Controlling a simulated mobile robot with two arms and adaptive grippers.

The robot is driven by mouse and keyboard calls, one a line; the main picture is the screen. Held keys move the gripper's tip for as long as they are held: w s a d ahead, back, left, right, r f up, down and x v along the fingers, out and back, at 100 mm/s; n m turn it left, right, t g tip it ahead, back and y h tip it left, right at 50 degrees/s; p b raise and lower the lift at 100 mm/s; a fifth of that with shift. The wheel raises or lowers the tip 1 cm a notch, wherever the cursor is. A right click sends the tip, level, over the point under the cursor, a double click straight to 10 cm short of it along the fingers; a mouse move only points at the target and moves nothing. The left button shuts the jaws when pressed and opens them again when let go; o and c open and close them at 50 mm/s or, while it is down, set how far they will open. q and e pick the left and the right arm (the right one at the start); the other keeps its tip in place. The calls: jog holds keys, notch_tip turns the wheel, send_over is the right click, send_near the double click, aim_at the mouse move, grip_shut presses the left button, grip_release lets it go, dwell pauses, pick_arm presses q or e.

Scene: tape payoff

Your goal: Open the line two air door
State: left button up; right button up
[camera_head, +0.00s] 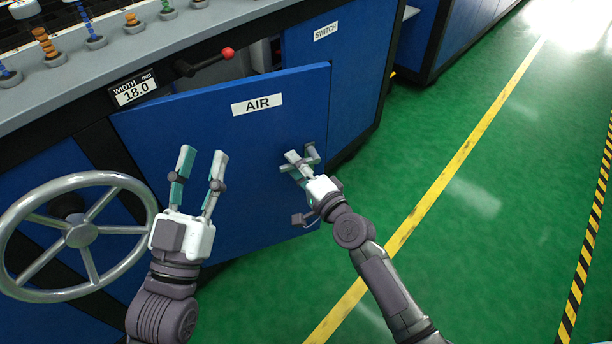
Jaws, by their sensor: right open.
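The blue air door (225,140) has a white label reading AIR. It stands partly open, its right edge swung out from the cabinet front. A dark gap shows above its top edge. My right gripper (300,160) is open at the door's right side, by a small grey handle (312,150). The fingers overlap the handle, and I cannot tell whether they touch it. My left gripper (202,168) is open and empty, fingers pointing up in front of the door's lower left part. No line number is visible on the door.
A grey handwheel (81,236) stands at the left, close to my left gripper. A red-knobbed lever (228,53) sticks out above the door. A blue SWITCH panel (335,55) is behind it to the right. The green floor (480,190) at right is clear.

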jog(key=v, duration=1.1)
jog(key=shift+s, duration=0.25)
jog(key=shift+d, duration=0.1)
jog(key=shift+c, duration=0.4)
